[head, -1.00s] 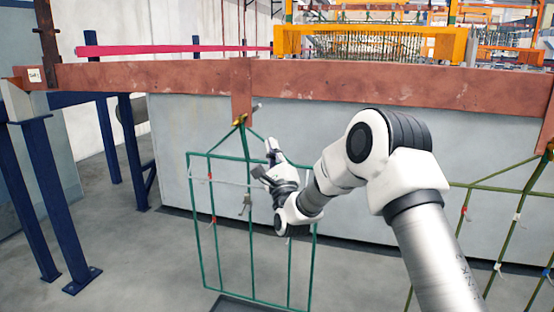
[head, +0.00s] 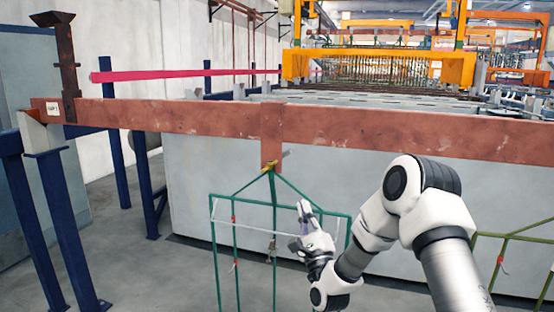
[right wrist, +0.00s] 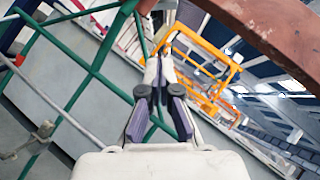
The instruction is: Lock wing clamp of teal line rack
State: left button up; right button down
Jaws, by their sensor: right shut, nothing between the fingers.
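The teal line rack (head: 236,262) is a green wire frame hanging from the red-brown bar (head: 400,140) by a short tab. A small brass-coloured wing clamp (head: 268,167) sits at the rack's top, against this tab; its exact angle is too small to tell. My right gripper (head: 304,208) is below and right of the clamp, in front of the rack's upper right part, apart from the clamp. In the right wrist view its fingers (right wrist: 158,76) are closed together and empty, with green rack bars (right wrist: 92,75) to the left. My left gripper is not in view.
Another, olive-green rack (head: 505,240) hangs at the right. A grey tank wall (head: 400,185) stands behind the racks. Dark blue posts (head: 60,215) stand at the left. Orange frames (head: 375,68) are farther back. Clear floor lies left of the rack.

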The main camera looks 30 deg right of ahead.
aim_at(276, 161)
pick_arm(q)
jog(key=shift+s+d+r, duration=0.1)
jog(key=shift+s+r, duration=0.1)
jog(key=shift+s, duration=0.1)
pick_arm(e)
jog(key=s+a+r+x, duration=0.1)
jog(key=r+x, duration=0.1)
jog(key=x, duration=1)
jog(key=shift+a+r, duration=0.2)
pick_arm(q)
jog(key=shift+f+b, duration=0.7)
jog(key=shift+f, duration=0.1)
pick_arm(e)
jog(key=shift+w+a+r, duration=0.1)
jog(key=shift+w+r, duration=0.05)
jog(key=shift+r, duration=0.6)
